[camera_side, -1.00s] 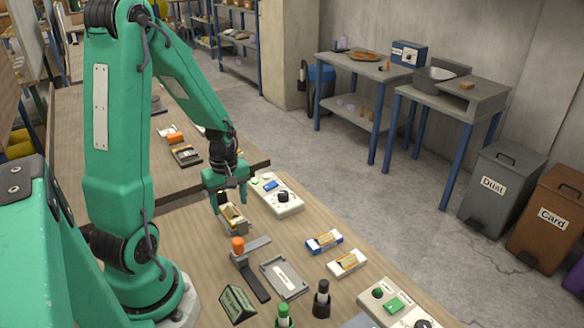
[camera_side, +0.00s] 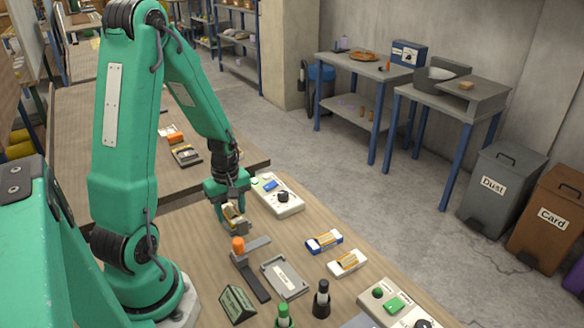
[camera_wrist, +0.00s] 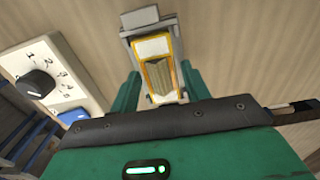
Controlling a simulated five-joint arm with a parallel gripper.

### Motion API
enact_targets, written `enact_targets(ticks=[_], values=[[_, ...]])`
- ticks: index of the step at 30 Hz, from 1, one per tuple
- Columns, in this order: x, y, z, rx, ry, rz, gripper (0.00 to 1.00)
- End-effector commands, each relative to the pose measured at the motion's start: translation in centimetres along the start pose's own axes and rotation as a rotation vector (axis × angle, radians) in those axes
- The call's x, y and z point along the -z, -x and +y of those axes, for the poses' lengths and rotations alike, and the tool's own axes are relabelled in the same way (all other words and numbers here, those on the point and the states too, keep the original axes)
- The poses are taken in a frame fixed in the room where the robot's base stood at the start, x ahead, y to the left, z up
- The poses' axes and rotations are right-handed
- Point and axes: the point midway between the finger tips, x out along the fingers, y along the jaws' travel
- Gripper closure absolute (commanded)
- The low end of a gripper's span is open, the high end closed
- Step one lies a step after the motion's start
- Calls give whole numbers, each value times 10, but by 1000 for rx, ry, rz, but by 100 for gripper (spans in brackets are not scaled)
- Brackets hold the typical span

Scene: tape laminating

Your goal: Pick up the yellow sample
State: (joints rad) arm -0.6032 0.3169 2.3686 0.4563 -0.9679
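The yellow sample (camera_wrist: 160,68) is a yellow-framed piece with a tan, striped middle, lying in a grey holder (camera_wrist: 150,18) in the wrist view. In the side view the sample (camera_side: 234,213) shows partly, below my gripper (camera_side: 232,209). In the wrist view my gripper (camera_wrist: 161,76) is open, with one green finger on each side of the sample's lower part. The fingers look close to its edges; I cannot tell whether they touch.
A control box with a dial and blue switch (camera_side: 280,196) stands close by on the right. An orange-topped tool (camera_side: 247,250), a grey tray (camera_side: 285,279), and blue and white sample pieces (camera_side: 323,242) lie nearer the front. Bare wood lies between them.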

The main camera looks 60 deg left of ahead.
Motion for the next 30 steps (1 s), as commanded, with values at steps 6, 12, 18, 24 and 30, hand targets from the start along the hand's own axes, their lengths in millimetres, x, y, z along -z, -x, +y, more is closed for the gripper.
enact_targets(ticks=[6,12,18,24,30], values=[[0,0,0,0,0,0,91],[0,0,0,0,0,0,91],[0,4,0,-2,0,1,91],[1,15,1,-3,0,2,91],[1,35,1,-4,0,3,91]])
